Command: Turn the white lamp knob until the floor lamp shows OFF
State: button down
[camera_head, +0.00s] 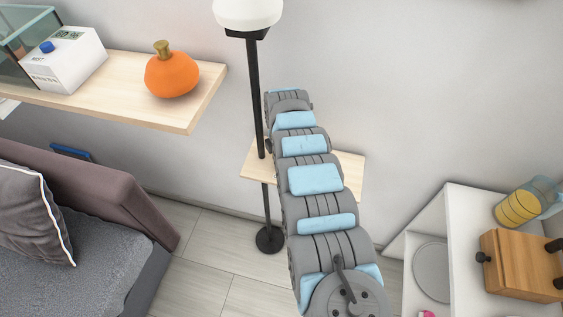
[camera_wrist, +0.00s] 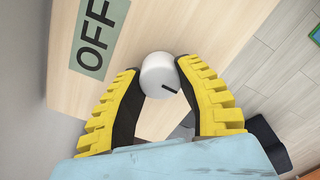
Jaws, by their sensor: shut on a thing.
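The white lamp knob (camera_wrist: 160,73) sits on a pale wood panel, between the tips of my gripper (camera_wrist: 156,78) in the wrist view. The yellow-backed black fingers close on it from both sides. A dark pointer mark shows on the knob, towards its lower right. Beside it on the panel is a green label (camera_wrist: 97,35) reading OFF, turned sideways. In the head view the floor lamp has a white shade (camera_head: 248,12), a black pole (camera_head: 255,95) and a round black base (camera_head: 270,239). My arm hides the gripper and the knob there.
A wood shelf (camera_head: 130,113) at upper left holds an orange vase (camera_head: 171,75) and a white box (camera_head: 66,61). A sofa (camera_head: 100,200) stands at lower left. A white unit (camera_head: 462,212) with a wooden box (camera_head: 520,265) stands at right. Some floor is open around the lamp base.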

jog(key=shift+n, duration=0.4)
jog(key=c, duration=0.6)
grip_release()
jog(key=shift+r, duration=0.1)
jog(key=shift+r, duration=5.9)
